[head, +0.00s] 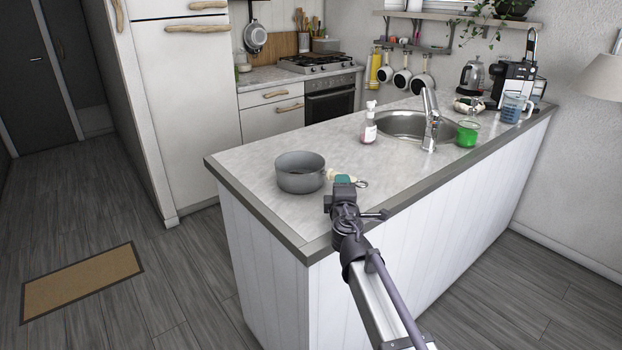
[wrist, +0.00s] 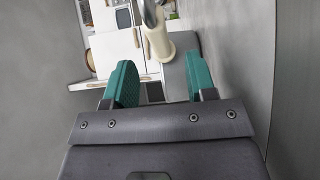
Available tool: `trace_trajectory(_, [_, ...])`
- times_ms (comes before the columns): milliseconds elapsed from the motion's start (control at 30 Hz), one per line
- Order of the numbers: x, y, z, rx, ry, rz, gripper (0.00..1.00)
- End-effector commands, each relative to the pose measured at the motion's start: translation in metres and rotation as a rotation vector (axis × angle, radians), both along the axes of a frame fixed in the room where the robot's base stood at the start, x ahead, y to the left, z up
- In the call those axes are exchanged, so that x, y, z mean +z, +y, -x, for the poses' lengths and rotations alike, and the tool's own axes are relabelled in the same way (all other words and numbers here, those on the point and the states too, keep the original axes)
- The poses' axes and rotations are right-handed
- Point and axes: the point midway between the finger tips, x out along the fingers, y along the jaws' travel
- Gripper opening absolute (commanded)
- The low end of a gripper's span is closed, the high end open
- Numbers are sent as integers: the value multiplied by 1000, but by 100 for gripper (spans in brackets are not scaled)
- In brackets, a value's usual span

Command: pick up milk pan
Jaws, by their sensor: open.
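The milk pan (head: 300,176) is a round grey pan standing upright on the counter near its left end. Its cream handle (wrist: 157,38) points to the right in the head view, ending in a metal ring (head: 362,184). My gripper (head: 344,180) is at the handle, hiding part of it. In the wrist view my gripper (wrist: 160,70) is open, its two teal fingers apart. I cannot tell whether either finger touches the handle.
The grey counter (head: 245,168) carries a soap bottle (head: 369,124), a sink with a tap (head: 430,120), a green glass (head: 467,134) and a blue jug (head: 514,107). The counter around the pan's left side is clear. A stove (head: 318,64) stands behind.

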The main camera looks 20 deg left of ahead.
Motion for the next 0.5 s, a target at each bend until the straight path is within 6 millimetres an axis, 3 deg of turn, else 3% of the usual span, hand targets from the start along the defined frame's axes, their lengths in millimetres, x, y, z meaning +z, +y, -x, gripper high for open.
trace_trajectory(200, [0,5,-12,-1,0,-1,51])
trace_trajectory(500, [-1,23,-55,-2,0,-1,51])
